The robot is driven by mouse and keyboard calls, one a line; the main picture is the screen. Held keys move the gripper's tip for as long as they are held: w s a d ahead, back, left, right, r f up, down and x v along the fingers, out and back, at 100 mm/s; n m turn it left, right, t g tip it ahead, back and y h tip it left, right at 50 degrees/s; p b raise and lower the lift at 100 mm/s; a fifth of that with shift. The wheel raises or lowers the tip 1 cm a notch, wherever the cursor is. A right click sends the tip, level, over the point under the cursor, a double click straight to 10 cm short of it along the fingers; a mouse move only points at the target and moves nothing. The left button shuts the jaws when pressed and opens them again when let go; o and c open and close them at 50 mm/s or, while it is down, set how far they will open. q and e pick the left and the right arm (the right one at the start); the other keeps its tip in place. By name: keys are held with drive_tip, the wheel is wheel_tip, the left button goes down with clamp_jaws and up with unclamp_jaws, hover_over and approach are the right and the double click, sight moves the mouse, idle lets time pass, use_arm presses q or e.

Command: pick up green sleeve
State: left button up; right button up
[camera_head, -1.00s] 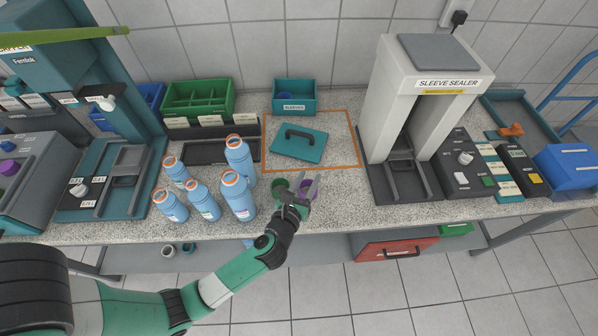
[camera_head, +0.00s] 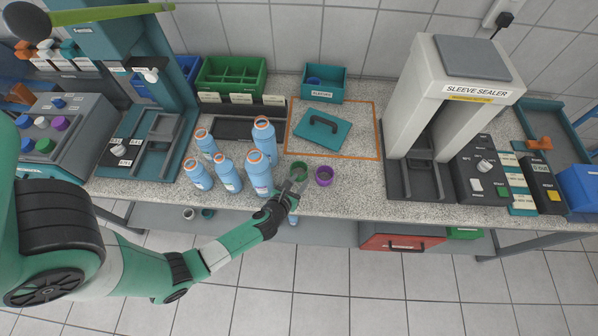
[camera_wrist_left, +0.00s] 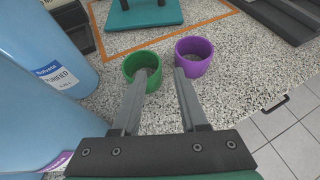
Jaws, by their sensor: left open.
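The green sleeve (camera_head: 298,170) is a short open ring standing on the speckled counter, right of the blue bottles. It also shows in the left wrist view (camera_wrist_left: 141,66). My left gripper (camera_head: 297,187) is open just in front of it. In the left wrist view my gripper (camera_wrist_left: 165,75) has its left finger overlapping the green sleeve and its right finger near the purple sleeve. I cannot tell whether the left finger touches the ring or reaches inside it. My right gripper is not in view.
A purple sleeve (camera_head: 324,175) stands close on the right. Several blue bottles (camera_head: 259,173) stand on the left. A teal lid with a handle (camera_head: 335,134) lies behind, inside an orange outline. The sleeve sealer (camera_head: 459,90) is at the right. The counter's front edge is near.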

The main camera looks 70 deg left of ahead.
sight(306, 174)
use_arm(q)
drive_tip(key=b+x, duration=0.1)
drive_tip(key=x, duration=0.3)
drive_tip(key=shift+a+f+b, duration=0.1)
drive_tip(key=shift+f+b, duration=0.15)
drive_tip(key=shift+b, duration=0.15)
drive_tip(key=shift+w+a+f, duration=0.1)
drive_tip(key=shift+w+a, duration=0.1)
drive_tip(key=shift+w, duration=0.1)
clamp_jaws()
